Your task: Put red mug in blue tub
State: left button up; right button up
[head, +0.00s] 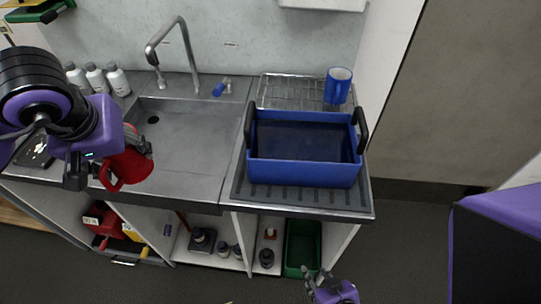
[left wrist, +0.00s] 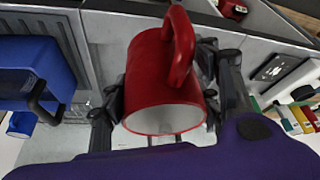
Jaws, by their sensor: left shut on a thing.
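The red mug (head: 130,166) is in my left gripper (head: 110,172), over the front left part of the sink counter. In the left wrist view the red mug (left wrist: 160,85) sits between the two fingers of the gripper (left wrist: 165,95), its handle at the top and its pale opening facing the camera. The blue tub (head: 303,173), with black handles, stands on the ribbed drainboard right of the sink, well apart from the mug. It also shows at the left of the left wrist view (left wrist: 40,62). My right gripper (head: 322,283) is low at the bottom edge, small and partly cut off.
A blue mug (head: 338,86) stands on the wire rack (head: 290,92) behind the tub. A tall faucet (head: 175,50) rises behind the sink basin (head: 185,140). White bottles (head: 96,77) stand at the back left. A green bin (head: 302,247) is on the shelf below the drainboard.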

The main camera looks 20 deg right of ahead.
aim_at(303, 140)
jog(key=k+l+z, duration=0.4)
jog(key=l+z, duration=0.15)
jog(key=i+z, duration=0.1)
jog(key=z, duration=0.2)
jog(key=i+z, duration=0.1)
jog(key=z, duration=0.25)
jog(key=i, duration=0.3)
